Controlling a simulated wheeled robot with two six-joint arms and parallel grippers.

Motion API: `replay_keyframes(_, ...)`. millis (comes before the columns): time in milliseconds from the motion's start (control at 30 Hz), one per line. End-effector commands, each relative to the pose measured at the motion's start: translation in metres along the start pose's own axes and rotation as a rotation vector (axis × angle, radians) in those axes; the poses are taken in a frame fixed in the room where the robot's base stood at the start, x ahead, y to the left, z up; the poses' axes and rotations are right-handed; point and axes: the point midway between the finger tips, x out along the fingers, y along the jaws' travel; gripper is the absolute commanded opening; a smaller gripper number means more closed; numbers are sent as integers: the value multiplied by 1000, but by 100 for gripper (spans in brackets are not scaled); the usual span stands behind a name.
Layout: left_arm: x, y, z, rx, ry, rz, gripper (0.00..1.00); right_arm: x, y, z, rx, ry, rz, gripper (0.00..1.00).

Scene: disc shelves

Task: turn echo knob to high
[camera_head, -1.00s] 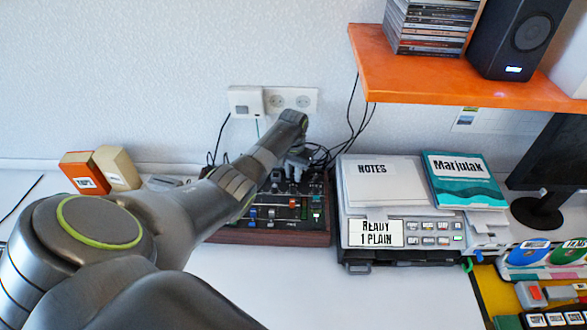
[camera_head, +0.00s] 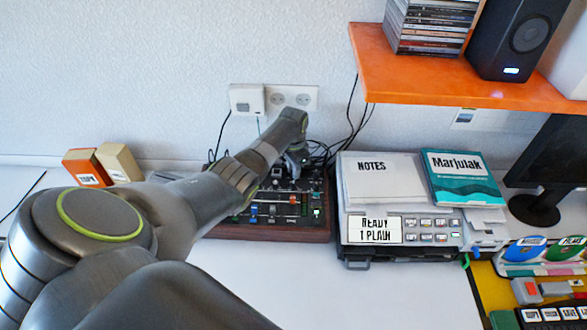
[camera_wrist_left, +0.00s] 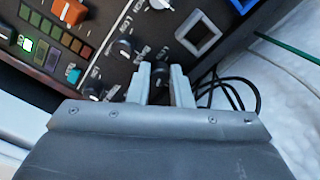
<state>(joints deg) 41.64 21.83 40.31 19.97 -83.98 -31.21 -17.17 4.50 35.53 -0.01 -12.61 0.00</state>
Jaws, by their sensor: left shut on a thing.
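The mixer (camera_head: 270,235), a black panel of knobs and sliders in a dark wooden frame, sits on the white desk against the wall. My left gripper (camera_head: 293,166) is over the panel's back part, pointing down. In the left wrist view, my left gripper's pale fingers (camera_wrist_left: 161,76) are shut around a small black knob (camera_wrist_left: 160,68), mostly hidden between them. Other black knobs (camera_wrist_left: 126,47) stand beside it. The small panel print is tilted and hard to read, so I cannot confirm the echo label or the knob's setting. My right gripper is not in view.
A grey device (camera_head: 430,228) with notes and a teal book (camera_head: 460,178) stands right of the mixer. Cables (camera_head: 345,140) run behind it. An orange shelf (camera_head: 450,80) overhangs at upper right. Two small boxes (camera_head: 118,163) stand at left. The desk in front is clear.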

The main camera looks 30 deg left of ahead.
Motion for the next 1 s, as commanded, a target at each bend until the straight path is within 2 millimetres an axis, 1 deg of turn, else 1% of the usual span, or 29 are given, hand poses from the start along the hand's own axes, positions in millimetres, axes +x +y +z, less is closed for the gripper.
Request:
replay_keyframes(267, -2, -1, -2, 0, 7, -4, 0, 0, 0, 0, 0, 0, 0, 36)
replay_keyframes(300, -2, -1, -2, 0, 7, -5, 20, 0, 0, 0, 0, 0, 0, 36)
replay_keyframes(467, -2, -2, -2, 0, 6, -5, 40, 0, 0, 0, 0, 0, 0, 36)
replay_keyframes(1000, -4, -5, -1, -3, 6, -13, 40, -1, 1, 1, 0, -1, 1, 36)
